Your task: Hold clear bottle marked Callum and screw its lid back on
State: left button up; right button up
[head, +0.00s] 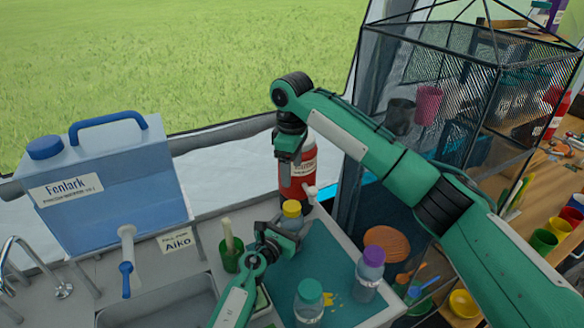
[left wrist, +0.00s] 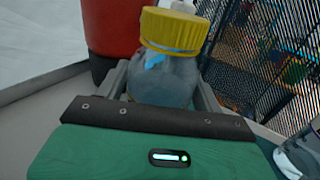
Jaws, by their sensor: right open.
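A clear bottle with a yellow lid (head: 291,209) stands near the back edge of the teal mat; in the left wrist view its clear body (left wrist: 160,82) sits below the yellow lid (left wrist: 174,30). The lid is on the bottle's mouth and looks slightly tilted; I cannot tell how tightly it sits. No name is readable on this bottle. My left gripper (head: 277,238) has its jaws around the bottle's body, one finger on each side, and looks shut on it. My right gripper (head: 289,178) is open and empty, pointing down above the yellow lid, apart from it.
A red dispenser (head: 304,180) with a white tap stands right behind the bottle. A teal-lidded bottle (head: 309,301) and a purple-lidded bottle (head: 369,274) stand on the mat (head: 319,254). A green cup (head: 231,258) stands left. A mesh cabinet (head: 480,85) is to the right.

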pick_arm(q)
jog(key=shift+o, duration=1.1)
jog(key=v, duration=1.4)
jog(key=shift+p, duration=0.35)
jog(key=shift+f, duration=0.1)
